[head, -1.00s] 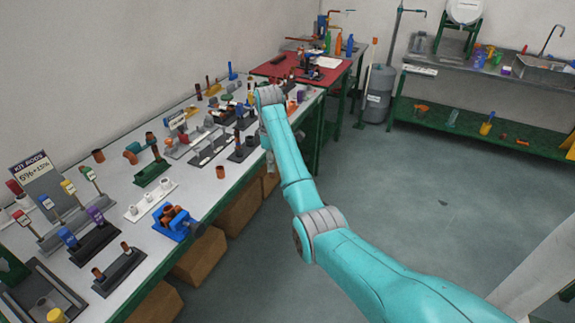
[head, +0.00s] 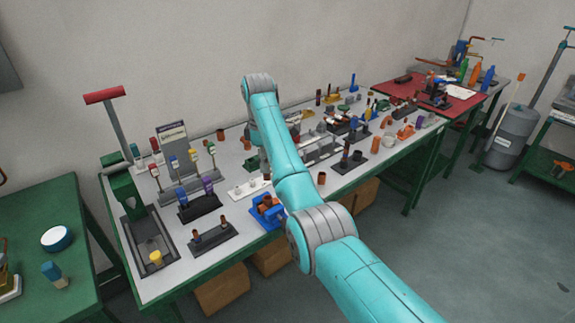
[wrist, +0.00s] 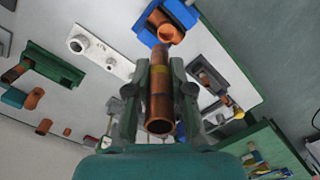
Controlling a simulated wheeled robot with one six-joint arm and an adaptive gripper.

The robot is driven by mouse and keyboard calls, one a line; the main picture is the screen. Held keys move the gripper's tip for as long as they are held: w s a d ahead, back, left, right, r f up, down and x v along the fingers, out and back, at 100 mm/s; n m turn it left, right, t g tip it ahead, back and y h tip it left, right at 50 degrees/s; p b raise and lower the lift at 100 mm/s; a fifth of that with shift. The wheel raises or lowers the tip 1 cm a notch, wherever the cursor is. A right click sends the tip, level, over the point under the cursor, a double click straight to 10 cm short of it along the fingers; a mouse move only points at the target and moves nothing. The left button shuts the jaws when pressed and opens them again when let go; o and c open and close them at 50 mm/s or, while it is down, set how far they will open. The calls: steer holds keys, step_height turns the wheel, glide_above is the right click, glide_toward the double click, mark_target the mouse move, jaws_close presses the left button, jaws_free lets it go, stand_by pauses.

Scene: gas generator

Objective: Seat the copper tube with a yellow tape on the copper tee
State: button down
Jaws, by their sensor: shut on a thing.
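My gripper (wrist: 160,92) is shut on a copper tube (wrist: 160,110) in the wrist view. A yellow tape band shows around the tube, between the fingers. The tube's near open end faces the camera. The copper tee (wrist: 168,33) sits in a blue holder (wrist: 147,37) just beyond the tube's far end; contact cannot be told from this angle. In the head view the tee (head: 267,202) and blue holder (head: 262,218) stand near the bench's front edge. There my arm hides most of the gripper and the held tube.
A white block with round sockets (wrist: 100,52) lies beside the blue holder. A dark rack with copper pieces (head: 213,238) stands to its left. Color-topped rods (head: 193,158) stand upright behind. Fittings crowd the bench (head: 190,270) to the right.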

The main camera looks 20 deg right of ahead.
mark_target(265, 179)
steer(key=shift+s+a+r, duration=0.1)
steer(key=shift+s+a, duration=0.15)
steer(key=shift+a, duration=0.2)
steer(key=shift+s+d+f, duration=0.1)
steer(key=shift+s+f, duration=0.05)
steer(key=shift+f, duration=2.75)
steer(key=shift+s, duration=0.15)
steer(key=shift+s+f, duration=0.1)
steer(key=shift+f, duration=1.35)
steer(key=c, duration=0.9)
jaws_free()
steer(key=shift+c, duration=0.2)
